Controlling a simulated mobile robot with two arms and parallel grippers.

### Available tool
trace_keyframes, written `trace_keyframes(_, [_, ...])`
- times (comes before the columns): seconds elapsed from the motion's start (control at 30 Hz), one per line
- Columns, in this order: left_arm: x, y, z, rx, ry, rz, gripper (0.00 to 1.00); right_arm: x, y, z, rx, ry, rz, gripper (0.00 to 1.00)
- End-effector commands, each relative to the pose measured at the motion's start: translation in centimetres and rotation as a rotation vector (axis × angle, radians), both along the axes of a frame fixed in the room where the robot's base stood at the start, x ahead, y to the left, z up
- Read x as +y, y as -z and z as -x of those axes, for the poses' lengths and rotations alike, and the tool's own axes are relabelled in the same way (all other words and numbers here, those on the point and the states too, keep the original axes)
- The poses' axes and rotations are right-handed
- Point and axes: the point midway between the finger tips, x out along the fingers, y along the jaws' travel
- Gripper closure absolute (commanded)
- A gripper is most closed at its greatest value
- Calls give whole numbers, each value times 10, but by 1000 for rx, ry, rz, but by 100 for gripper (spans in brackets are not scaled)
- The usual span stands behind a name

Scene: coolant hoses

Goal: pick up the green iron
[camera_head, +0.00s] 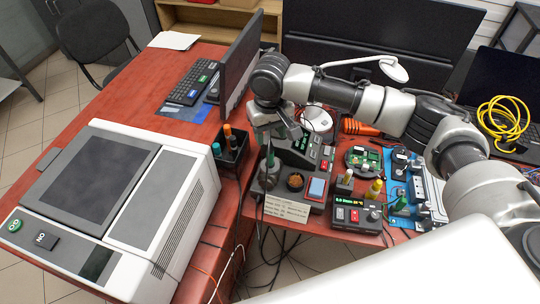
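A soldering iron with a dark green handle (270,160) stands upright in a holder beside the grey soldering station (302,152), near the middle of the view. My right arm comes in from the right, and its gripper (268,137) points down directly over the top of this handle. The fingers and the handle's upper end overlap in the picture. I cannot tell whether they touch or whether the fingers are shut. My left gripper is not in view.
A black box with teal- and orange-handled tools (231,152) stands just left of the iron. A monitor (241,62) rises behind it. A second control unit (358,214) and a circuit board (363,158) lie to the right. A large white machine (120,200) fills the left.

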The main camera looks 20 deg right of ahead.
Motion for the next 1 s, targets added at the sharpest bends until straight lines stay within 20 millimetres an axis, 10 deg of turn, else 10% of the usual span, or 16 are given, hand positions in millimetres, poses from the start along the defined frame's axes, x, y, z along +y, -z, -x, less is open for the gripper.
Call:
trace_keyframes(0.77, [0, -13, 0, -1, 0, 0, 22, 3, 59, 5, -2, -3, 0, 49])
trace_keyframes(1.0, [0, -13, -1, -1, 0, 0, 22, 3, 59, 5, -2, -3, 0, 86])
